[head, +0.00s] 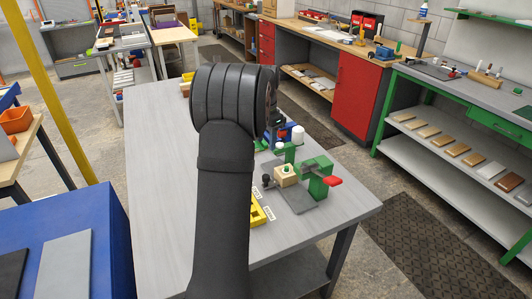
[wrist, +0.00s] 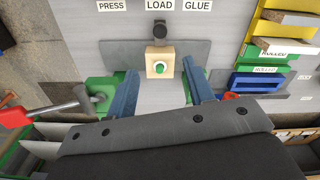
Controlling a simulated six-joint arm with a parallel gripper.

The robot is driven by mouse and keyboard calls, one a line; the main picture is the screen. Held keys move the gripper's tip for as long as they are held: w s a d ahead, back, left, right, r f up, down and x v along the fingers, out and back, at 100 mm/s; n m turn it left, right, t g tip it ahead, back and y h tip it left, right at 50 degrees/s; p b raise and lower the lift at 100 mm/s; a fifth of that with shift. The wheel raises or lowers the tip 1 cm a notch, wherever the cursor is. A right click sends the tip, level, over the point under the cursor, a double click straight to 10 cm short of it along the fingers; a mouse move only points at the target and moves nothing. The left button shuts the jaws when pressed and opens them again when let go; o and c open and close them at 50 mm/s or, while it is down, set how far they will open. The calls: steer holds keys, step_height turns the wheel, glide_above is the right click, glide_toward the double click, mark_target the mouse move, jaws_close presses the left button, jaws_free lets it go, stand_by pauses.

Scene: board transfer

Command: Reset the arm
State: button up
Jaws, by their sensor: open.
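My gripper (wrist: 160,72) shows in the wrist view as two blue fingers, spread apart with nothing held between them. The block also shows in the head view (head: 286,177), beside a green fixture (head: 318,180) with a red handle (head: 333,181). In the wrist view the red handle (wrist: 14,115) is at the left. My dark arm rises through the middle of the head view and hides the gripper's fingers there.
The grey table (head: 160,160) is clear at left. PRESS, LOAD and GLUE labels (wrist: 158,5) lie beyond the plate. Yellow and blue holders (wrist: 257,80) stand right of the fingers. A black knob (wrist: 160,29) stands behind the block. A blue bench (head: 95,225) is at the left.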

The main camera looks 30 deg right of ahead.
mark_target(266, 176)
steer(key=shift+r, duration=0.9)
steer(key=shift+f, duration=0.1)
step_height(266, 176, down, 17)
steer(key=shift+f, duration=0.15)
stand_by(1.5)
steer(key=shift+r, duration=0.4)
step_height(266, 176, up, 17)
steer(key=shift+f, duration=0.15)
